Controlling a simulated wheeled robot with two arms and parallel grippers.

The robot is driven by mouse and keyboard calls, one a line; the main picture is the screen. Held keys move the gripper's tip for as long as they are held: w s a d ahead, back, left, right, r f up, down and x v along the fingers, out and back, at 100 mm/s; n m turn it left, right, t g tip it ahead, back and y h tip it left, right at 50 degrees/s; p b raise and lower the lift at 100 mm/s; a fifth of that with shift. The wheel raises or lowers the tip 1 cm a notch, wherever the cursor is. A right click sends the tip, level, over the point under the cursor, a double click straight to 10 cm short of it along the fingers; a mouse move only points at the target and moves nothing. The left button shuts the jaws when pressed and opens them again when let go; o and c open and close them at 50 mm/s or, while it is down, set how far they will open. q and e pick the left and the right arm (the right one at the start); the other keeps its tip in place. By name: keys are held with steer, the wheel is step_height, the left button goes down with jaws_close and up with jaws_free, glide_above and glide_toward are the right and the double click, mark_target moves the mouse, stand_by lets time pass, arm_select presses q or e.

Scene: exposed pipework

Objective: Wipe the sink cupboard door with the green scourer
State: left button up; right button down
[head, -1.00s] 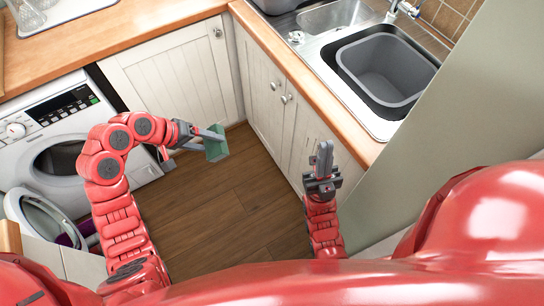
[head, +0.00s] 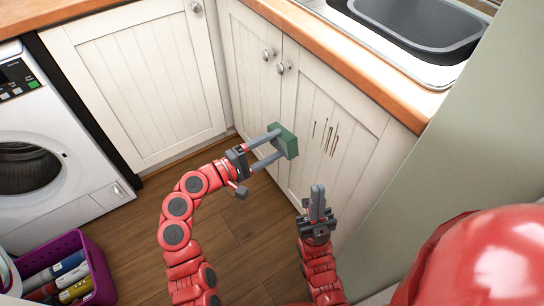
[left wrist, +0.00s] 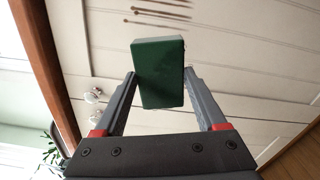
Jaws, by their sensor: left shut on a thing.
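The green scourer (head: 285,142) is held between the fingers of my left gripper (head: 272,148), in front of the sink cupboard. It also shows between the fingertips in the left wrist view (left wrist: 158,72). The sink cupboard door (head: 345,110) is white and panelled, with a round knob at its upper left. Several brown streaks (head: 325,136) mark it, to the right of the scourer; they also show in the left wrist view (left wrist: 160,14). I cannot tell whether the scourer touches the door. My right gripper (head: 317,202) is shut and empty, pointing up below the streaks.
A second cupboard door (head: 250,75) adjoins on the left. The wooden worktop (head: 345,75) overhangs the doors, with a grey sink basin (head: 430,25) above. A washing machine (head: 50,150) and a purple basket (head: 100,270) stand left. A pale green panel (head: 450,130) bounds the right.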

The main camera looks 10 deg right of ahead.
arm_select(q)
steer(key=shift+w+d, duration=0.2)
steer(key=shift+d, duration=0.5)
steer(key=shift+x, duration=2.25)
steer(key=shift+w+d, duration=0.3)
steer(key=shift+d, duration=0.3)
